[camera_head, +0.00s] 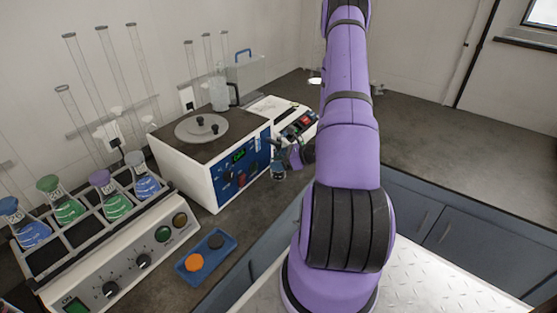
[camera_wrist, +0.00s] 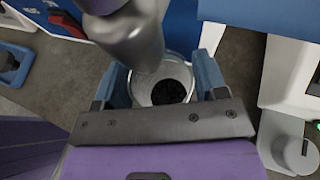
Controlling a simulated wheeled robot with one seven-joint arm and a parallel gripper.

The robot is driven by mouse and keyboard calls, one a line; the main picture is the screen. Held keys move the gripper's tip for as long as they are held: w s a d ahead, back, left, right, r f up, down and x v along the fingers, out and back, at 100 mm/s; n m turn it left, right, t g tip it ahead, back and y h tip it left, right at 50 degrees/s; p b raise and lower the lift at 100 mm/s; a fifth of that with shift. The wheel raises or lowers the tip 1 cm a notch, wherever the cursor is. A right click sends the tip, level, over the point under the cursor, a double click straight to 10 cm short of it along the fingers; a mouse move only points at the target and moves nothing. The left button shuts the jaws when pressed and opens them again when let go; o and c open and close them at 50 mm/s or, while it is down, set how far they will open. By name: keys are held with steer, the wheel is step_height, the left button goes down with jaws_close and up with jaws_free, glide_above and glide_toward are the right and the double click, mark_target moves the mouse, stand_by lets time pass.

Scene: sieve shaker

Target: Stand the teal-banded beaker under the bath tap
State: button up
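The teal-banded beaker (camera_head: 278,173) is at the front of the white bath (camera_head: 199,174), below my gripper (camera_head: 283,153) in the head view. In the wrist view the clear beaker (camera_wrist: 164,80) has a dark round patch inside. My gripper (camera_wrist: 163,78) has a blue finger on each side of it, both seeming to touch its wall. The grey bath tap (camera_wrist: 135,40) reaches over the beaker's far left rim and hides part of it. I cannot tell whether the beaker's base rests on the bench.
A white device with red controls (camera_head: 303,122) stands right of the bath. A rack with several coloured flasks (camera_head: 117,205) stands at left. A blue tray (camera_head: 207,257) with an orange and a dark disc lies in front.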

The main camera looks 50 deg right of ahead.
steer(key=shift+o, duration=1.1)
steer(key=shift+r, duration=0.2)
steer(key=v, duration=1.1)
steer(key=w+a+r+n+g+y, duration=0.1)
steer(key=w+a+r+n+g, duration=0.25)
steer(key=a+r+n, duration=0.6)
steer(key=w+a+r+n+g+y, duration=0.15)
steer(key=a+r+n+g, duration=0.4)
steer(key=a+r, duration=0.7)
steer(key=s+a+r+n+t+h, duration=0.2)
steer(key=s+a+r+n+h, duration=0.6)
steer(key=s+a+r+n, duration=0.5)
step_height(320, 180, up, 4)
steer(key=s+n, duration=0.1)
steer(key=n, duration=0.1)
steer(key=shift+s+a+n, duration=0.2)
steer(key=shift+s+n, duration=0.05)
steer(key=shift+n, duration=0.05)
